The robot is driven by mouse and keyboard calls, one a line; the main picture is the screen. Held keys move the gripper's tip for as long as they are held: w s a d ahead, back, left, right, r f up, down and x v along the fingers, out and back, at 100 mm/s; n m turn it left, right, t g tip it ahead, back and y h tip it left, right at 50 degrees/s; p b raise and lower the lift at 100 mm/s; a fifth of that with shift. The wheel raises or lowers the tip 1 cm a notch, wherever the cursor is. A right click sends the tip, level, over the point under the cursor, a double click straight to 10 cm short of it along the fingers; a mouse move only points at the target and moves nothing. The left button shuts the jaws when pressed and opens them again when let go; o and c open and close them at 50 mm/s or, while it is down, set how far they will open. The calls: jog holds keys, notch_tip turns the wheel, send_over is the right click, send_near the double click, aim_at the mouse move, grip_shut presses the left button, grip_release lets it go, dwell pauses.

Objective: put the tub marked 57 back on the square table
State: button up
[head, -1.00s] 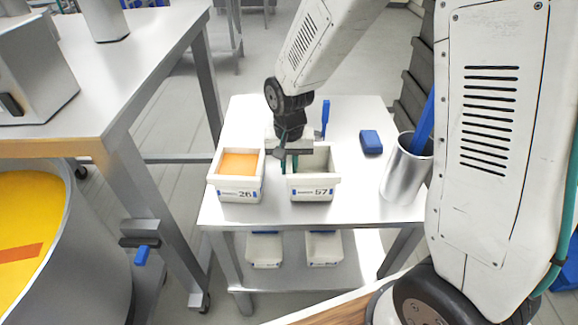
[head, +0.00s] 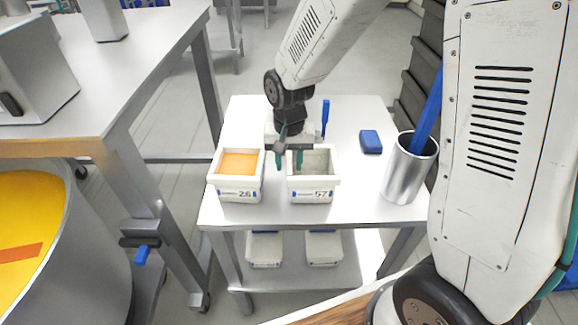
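The tub marked 57 (head: 312,195) is a white, open-topped tub standing upright on the square table (head: 370,190), with its label facing me. It looks empty inside, though my gripper covers part of its left side. My gripper (head: 289,160) is at the tub's left wall, with its greenish fingertips spread apart, one to the left of the wall and one inside the tub. The fingers look open and clear of the wall.
A tub marked 26 (head: 236,190) with orange filling stands close on the left. A blue block (head: 370,141), a blue upright item (head: 325,118) and a metal cup (head: 408,172) share the tabletop. Two white tubs sit on the shelf below. A large pot (head: 75,250) stands at left.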

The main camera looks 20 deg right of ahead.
notch_tip(320, 180, up, 10)
jog(key=s+d+r+n, duration=0.1)
jog(key=s+d+r, duration=0.3)
jog(key=s, duration=0.8)
jog(key=s+d+r+n+t, duration=0.1)
jog(key=s+d+r, duration=0.3)
jog(key=s, duration=0.8)
jog(key=shift+d+r+n, duration=0.3)
jog(key=shift+r+n, duration=0.5)
jog(key=shift+r, duration=0.05)
jog(key=shift+d, duration=0.15)
